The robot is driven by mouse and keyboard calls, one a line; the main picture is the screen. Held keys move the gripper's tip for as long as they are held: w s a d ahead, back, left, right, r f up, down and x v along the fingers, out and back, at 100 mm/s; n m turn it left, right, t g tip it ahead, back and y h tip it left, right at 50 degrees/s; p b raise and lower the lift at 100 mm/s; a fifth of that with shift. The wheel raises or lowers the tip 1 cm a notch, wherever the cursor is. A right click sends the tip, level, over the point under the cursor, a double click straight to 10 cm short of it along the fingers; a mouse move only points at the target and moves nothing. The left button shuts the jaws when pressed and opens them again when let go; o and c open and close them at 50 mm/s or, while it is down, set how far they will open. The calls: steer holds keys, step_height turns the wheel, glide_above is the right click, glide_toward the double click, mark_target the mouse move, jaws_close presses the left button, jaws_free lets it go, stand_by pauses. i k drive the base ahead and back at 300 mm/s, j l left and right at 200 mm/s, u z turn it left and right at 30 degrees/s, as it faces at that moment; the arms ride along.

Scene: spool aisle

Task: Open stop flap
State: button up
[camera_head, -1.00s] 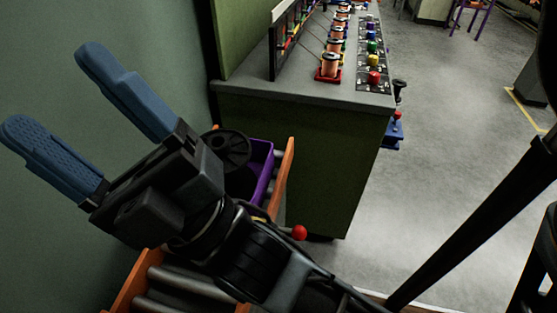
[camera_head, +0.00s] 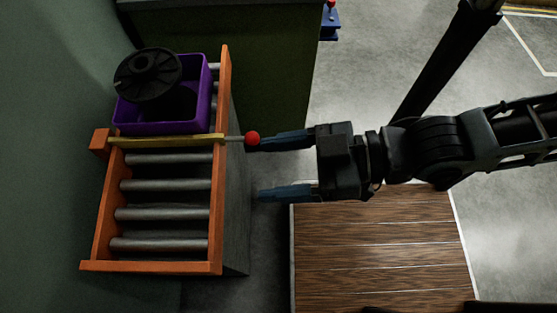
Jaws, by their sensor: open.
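The stop flap (camera_head: 168,140) is a yellow bar lying across the orange-framed roller conveyor (camera_head: 215,240). A grey rod runs from its right end to a red ball knob (camera_head: 252,138), which sticks out past the conveyor's right rail. A purple bin (camera_head: 203,103) sits on the rollers just behind the bar, with a black spool (camera_head: 148,74) in it. My gripper (camera_head: 257,167) is open and empty, pointing left, to the right of the conveyor. Its upper finger's tip is beside the knob; whether they touch I cannot tell. Its lower finger is below the knob's level in the picture.
The rollers in front of the bar are bare. A green wall (camera_head: 40,150) stands left of the conveyor, and a green cabinet (camera_head: 255,65) stands behind it. A wooden platform (camera_head: 380,250) lies on the floor below my arm. Grey floor is free at the right.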

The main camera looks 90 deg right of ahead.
mark_target(252, 138)
steer(key=k+j+z, duration=0.25)
steer(key=k, duration=0.15)
steer(key=k+z, duration=0.3)
steer(key=k, duration=0.15)
